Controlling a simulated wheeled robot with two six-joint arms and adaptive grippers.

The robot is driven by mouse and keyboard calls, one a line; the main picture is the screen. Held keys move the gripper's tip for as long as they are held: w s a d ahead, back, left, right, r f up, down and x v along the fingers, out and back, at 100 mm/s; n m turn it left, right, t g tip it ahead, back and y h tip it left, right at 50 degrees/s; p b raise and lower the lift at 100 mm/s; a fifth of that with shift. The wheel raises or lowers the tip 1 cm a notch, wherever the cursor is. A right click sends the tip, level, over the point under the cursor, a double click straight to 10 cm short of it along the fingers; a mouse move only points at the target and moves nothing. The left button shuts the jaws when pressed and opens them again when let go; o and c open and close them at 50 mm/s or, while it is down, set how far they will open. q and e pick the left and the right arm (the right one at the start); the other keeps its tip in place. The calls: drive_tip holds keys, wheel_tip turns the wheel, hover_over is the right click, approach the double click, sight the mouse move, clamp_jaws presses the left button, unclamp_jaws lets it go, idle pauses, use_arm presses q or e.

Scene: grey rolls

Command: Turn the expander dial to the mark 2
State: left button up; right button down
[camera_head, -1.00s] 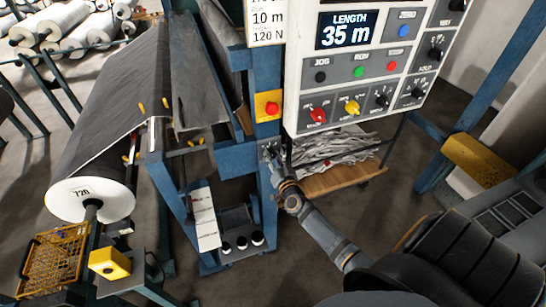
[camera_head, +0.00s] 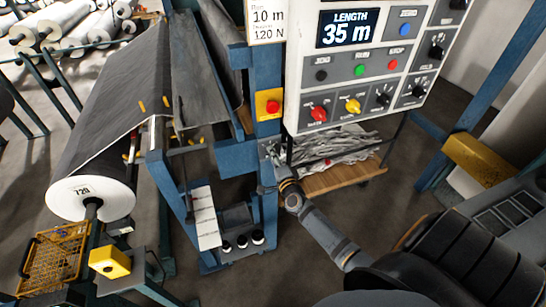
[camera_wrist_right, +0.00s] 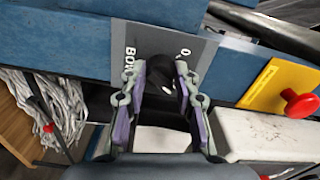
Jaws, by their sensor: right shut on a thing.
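The expander dial is a black round knob (camera_wrist_right: 160,68) on a grey plate (camera_wrist_right: 122,60) in the right wrist view. The plate carries the letters "BOW", partly covered, and a "0" beside the knob. My right gripper (camera_wrist_right: 159,80) has one finger on each side of the knob and is shut on it. The pointer and the other marks cannot be read. In the head view my right gripper (camera_head: 270,154) is at the blue post below the red button, where it hides the dial. My left gripper is not in view.
A yellow plate with a red button (camera_head: 268,104) sits just above my right gripper. The control panel (camera_head: 365,65), reading 35 m, is above right. A wooden cart (camera_head: 345,178) with white scraps stands behind. A large grey roll (camera_head: 92,197) is at left.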

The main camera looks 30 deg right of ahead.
drive_tip(key=shift+m, duration=1)
drive_tip(key=c, duration=1)
unclamp_jaws()
drive_tip(key=v, duration=1.2)
drive_tip(key=shift+d+f, duration=0.1)
